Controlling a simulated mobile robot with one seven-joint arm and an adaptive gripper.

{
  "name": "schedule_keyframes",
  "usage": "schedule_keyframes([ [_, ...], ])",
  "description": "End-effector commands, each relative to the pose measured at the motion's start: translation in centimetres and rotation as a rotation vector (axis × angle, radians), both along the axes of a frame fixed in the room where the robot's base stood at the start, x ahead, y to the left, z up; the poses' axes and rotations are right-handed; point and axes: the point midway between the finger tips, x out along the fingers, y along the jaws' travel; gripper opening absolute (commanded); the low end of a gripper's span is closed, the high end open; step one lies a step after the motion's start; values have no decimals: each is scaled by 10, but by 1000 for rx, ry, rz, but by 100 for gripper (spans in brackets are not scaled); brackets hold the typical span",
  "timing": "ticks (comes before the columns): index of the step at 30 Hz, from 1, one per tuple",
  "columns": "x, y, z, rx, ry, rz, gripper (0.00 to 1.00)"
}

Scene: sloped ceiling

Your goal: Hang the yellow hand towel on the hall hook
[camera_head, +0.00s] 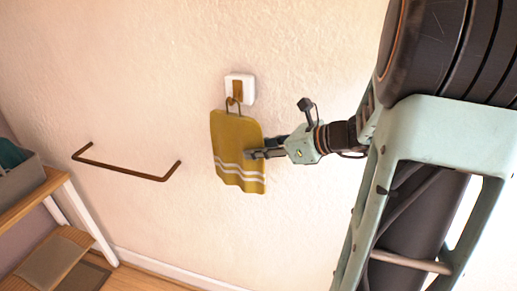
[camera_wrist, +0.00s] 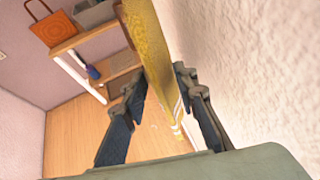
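The yellow hand towel (camera_head: 233,140), with white stripes near its lower edge, hangs against the wall below the hall hook (camera_head: 238,89). The hook is a brown peg on a white plate. The towel's thin loop meets the hook's lower end and appears to be over it. My gripper (camera_head: 257,148) is at the towel's right edge, one finger in front of the cloth. In the wrist view the towel (camera_wrist: 150,45) passes edge-on between the fingers of my gripper (camera_wrist: 160,82). The fingers stand apart, with gaps beside the cloth. The hook is out of that view.
A brown towel bar (camera_head: 125,172) is fixed to the wall left of the towel. A shelf unit (camera_head: 75,205) with a grey bin (camera_head: 22,180) stands at the far left. The wrist view shows an orange bag (camera_wrist: 52,30) on it. The wall right of the towel is bare.

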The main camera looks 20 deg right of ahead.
Motion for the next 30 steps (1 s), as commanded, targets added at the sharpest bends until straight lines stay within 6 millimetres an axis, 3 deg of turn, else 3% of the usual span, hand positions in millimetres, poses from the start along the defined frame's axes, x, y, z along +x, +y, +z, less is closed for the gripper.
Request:
schedule_keyframes([
  [3,0,0,0,0,0,0,42],
  [14,-3,-4,2,-2,1,-2,42],
  [30,-71,-59,48,-2,-1,-2,42],
])
